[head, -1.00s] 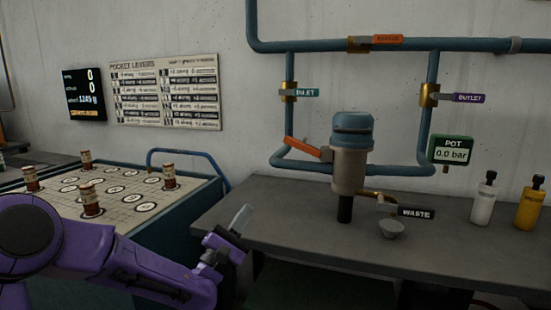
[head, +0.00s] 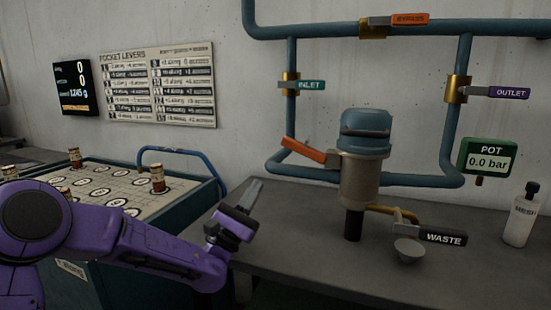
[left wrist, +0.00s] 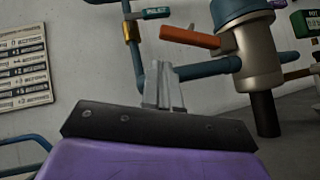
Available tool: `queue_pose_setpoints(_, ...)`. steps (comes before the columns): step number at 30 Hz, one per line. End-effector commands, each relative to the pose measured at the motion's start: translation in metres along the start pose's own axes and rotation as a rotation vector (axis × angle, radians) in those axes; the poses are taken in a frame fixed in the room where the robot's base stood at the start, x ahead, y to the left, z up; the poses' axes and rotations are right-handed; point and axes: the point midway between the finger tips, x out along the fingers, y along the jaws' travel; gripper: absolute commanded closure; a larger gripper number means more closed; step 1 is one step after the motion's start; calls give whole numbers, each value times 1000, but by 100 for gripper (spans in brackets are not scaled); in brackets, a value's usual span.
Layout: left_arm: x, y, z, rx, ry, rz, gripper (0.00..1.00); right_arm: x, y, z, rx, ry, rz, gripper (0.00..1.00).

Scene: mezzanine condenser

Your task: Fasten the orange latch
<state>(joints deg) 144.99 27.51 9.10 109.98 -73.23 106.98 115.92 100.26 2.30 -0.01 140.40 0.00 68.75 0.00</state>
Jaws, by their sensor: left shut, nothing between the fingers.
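The orange latch (head: 304,149) is a bar on the left side of the pot (head: 361,180), a beige body with a blue lid. The latch sticks out to the left, tilted with its free end up. It also shows in the left wrist view (left wrist: 190,37), left of the pot (left wrist: 257,65). My left gripper (head: 255,190) is shut and empty, below and left of the latch and apart from it. Its closed fingers also show in the left wrist view (left wrist: 163,88), pointing up below the latch. My right gripper is not in view.
Blue pipes carry the inlet handle (head: 307,85), the outlet handle (head: 508,92) and an orange bypass handle (head: 409,20). A waste handle (head: 441,237) and a small bowl (head: 409,250) are at the pot's foot. A white bottle (head: 521,217) stands on the grey bench (head: 300,240). A board with tokens is left.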

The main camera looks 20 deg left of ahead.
Motion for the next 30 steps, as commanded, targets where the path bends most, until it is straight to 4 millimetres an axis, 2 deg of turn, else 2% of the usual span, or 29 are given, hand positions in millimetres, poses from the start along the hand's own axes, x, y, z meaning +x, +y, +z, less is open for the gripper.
queue_pose_setpoints(5, 16, 0, 1, 4, -2, -2, 100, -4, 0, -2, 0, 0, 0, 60)
queue_pose_setpoints(12, 66, -2, 1, 2, -2, -4, 100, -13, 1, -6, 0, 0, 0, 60)
queue_pose_setpoints(18, 94, -2, 0, 0, -1, -4, 100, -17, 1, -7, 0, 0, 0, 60)
queue_pose_setpoints(22, 100, -3, 0, 0, 0, -3, 100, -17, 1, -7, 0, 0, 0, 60)
queue_pose_setpoints(30, 101, -2, -1, -1, 0, -3, 100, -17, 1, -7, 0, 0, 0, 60)
